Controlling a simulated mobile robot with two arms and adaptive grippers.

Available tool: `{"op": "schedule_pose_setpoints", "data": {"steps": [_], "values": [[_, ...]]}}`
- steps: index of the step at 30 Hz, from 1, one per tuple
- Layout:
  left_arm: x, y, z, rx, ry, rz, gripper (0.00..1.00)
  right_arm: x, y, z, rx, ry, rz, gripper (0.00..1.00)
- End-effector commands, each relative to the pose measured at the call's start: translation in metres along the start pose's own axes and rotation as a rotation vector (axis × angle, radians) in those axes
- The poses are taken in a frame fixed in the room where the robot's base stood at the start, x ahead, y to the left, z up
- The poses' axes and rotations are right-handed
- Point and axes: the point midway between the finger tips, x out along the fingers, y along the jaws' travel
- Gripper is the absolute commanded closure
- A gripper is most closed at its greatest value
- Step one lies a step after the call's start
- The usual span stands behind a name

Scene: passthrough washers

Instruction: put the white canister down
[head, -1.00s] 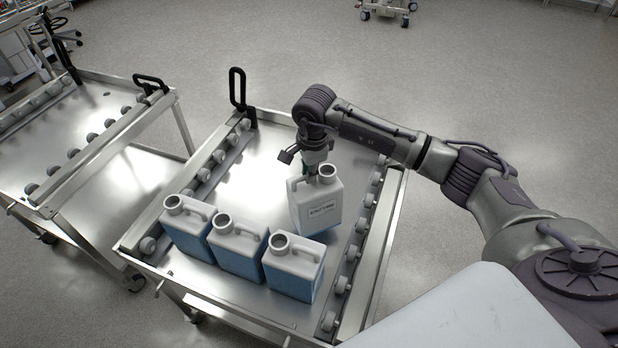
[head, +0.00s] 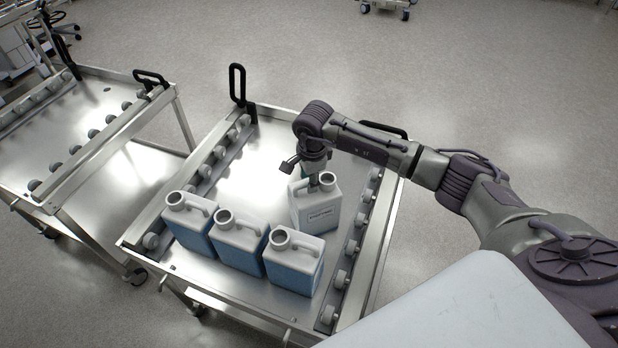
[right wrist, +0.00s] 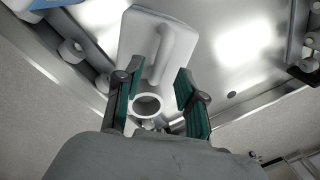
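My right gripper (head: 314,178) is at the canister's top, pointing down. In the right wrist view its two green-padded fingers (right wrist: 155,98) are spread apart, with the handle and neck between them and gaps on both sides. My left gripper is not in view.
Three blue-and-white canisters (head: 240,243) stand in a row at the tray's front. Roller rails line both sides of the cart (head: 250,165). The tray's back left is clear. A second, empty cart (head: 75,140) stands at the left.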

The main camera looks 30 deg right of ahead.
Motion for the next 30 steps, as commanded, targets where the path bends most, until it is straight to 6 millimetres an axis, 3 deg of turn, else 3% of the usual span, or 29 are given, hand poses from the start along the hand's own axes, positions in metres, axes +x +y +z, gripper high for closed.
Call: {"op": "schedule_pose_setpoints", "data": {"steps": [5, 18, 24, 30], "values": [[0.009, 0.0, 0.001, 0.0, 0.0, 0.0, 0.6, -0.017, -0.001, -0.001, -0.002, 0.001, -0.006, 0.61], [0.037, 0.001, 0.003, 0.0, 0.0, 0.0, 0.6, -0.103, -0.001, 0.0, -0.001, 0.0, -0.004, 0.61], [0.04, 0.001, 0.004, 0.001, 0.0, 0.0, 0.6, -0.118, 0.0, 0.0, 0.001, 0.0, -0.001, 0.61], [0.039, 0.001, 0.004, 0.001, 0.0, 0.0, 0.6, -0.12, 0.0, 0.0, 0.001, 0.0, 0.0, 0.61]]}}
